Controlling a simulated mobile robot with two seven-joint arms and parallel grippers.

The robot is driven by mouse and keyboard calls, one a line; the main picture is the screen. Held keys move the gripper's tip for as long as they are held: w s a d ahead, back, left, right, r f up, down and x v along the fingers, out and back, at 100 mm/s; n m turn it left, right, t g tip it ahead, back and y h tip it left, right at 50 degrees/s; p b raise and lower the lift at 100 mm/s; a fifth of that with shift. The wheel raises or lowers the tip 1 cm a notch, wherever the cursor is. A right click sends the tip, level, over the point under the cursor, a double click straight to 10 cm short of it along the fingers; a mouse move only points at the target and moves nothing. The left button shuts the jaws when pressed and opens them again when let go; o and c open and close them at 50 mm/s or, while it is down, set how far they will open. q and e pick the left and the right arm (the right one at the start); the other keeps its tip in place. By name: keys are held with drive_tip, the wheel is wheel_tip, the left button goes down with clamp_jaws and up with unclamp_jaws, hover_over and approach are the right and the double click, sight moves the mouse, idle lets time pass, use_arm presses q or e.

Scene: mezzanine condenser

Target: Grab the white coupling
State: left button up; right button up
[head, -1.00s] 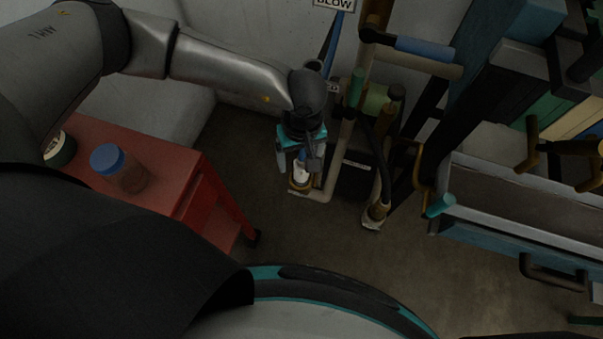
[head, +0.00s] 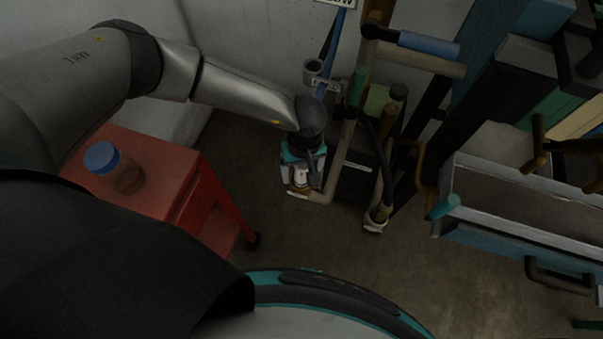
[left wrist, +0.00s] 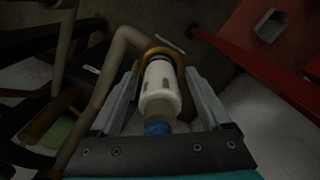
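The white coupling (left wrist: 160,84) shows in the left wrist view as a short white cylinder with dark marks, on a pipe end with a brass-coloured ring (left wrist: 158,52) beyond it and a blue part (left wrist: 158,128) nearer the wrist. My left gripper (left wrist: 162,72) is open, with one finger on each side of the coupling and small gaps apparent. In the head view the left gripper (head: 300,181) is low beside the pipework, and the coupling (head: 299,178) shows small and partly hidden by it. My right gripper is not seen.
A red cart (head: 152,186) with a blue-lidded jar (head: 103,158) stands at the left. A tan pipe (head: 336,160) and a dark pipe assembly (head: 358,180) stand close right of the gripper. A long grey trough (head: 520,210) is at the right. The floor in front is clear.

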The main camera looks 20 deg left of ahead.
use_arm(q)
clamp_jaws()
idle(0.4)
